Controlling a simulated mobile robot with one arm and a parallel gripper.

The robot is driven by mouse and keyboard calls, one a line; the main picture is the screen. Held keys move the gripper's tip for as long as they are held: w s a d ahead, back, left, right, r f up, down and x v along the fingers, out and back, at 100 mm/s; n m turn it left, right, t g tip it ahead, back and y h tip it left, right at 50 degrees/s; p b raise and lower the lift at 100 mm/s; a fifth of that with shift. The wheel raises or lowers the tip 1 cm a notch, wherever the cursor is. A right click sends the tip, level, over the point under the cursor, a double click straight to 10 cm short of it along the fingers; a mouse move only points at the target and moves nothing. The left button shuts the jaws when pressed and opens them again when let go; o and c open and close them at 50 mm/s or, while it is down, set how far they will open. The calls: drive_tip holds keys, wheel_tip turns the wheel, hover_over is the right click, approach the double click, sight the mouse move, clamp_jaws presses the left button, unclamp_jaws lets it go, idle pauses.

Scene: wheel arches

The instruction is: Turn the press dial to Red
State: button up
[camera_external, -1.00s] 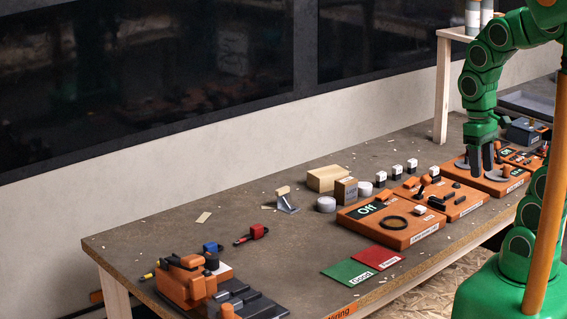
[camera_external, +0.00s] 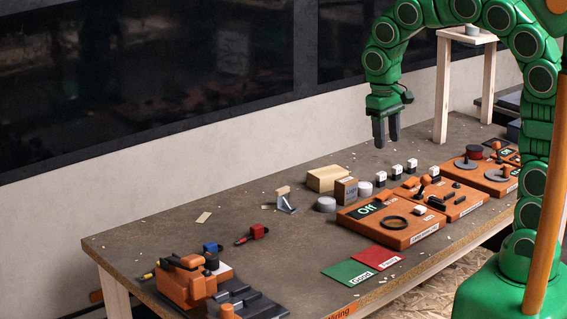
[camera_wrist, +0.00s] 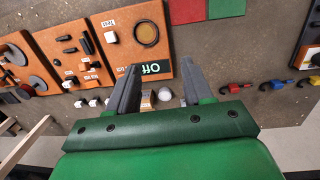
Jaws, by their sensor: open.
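My gripper (camera_external: 386,140) hangs high over the back of the bench, fingers pointing down, open and empty. In the wrist view its fingers (camera_wrist: 160,68) stand apart, with the edge of the "Off" panel between them. This orange panel (camera_external: 408,236) has a dark "Off" display (camera_external: 368,209) and a black ring (camera_external: 395,223); it also shows in the wrist view (camera_wrist: 125,55). A far-right orange panel (camera_external: 492,186) carries grey discs, with a red round piece (camera_external: 474,152) beside them. I cannot tell which part is the press dial or its setting.
A middle orange panel (camera_external: 466,206) holds dark pegs. White-topped blocks (camera_external: 396,171), a wood block (camera_external: 327,178) and pale cylinders stand behind the panels. A wooden stand (camera_external: 441,95) rises at the back. Green (camera_external: 349,272) and red (camera_external: 377,257) mats lie in front.

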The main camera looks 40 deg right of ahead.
drive_tip(key=w+a+f, duration=0.2)
drive_tip(key=w+a, duration=0.6)
drive_tip(key=a, duration=0.1)
drive_tip(key=n, duration=0.1)
hover_over(208, 259)
drive_tip(key=shift+t+y, duration=0.3)
drive_tip(key=shift+y, duration=0.1)
drive_tip(key=f, duration=1.3)
drive_tip(key=shift+w+d+f, duration=0.1)
drive_tip(key=shift+d+f, duration=0.15)
drive_tip(key=shift+f, duration=0.1)
drive_tip(key=shift+a+f, duration=0.25)
drive_tip(key=shift+f, duration=3.75)
drive_tip(key=shift+c, duration=0.5)
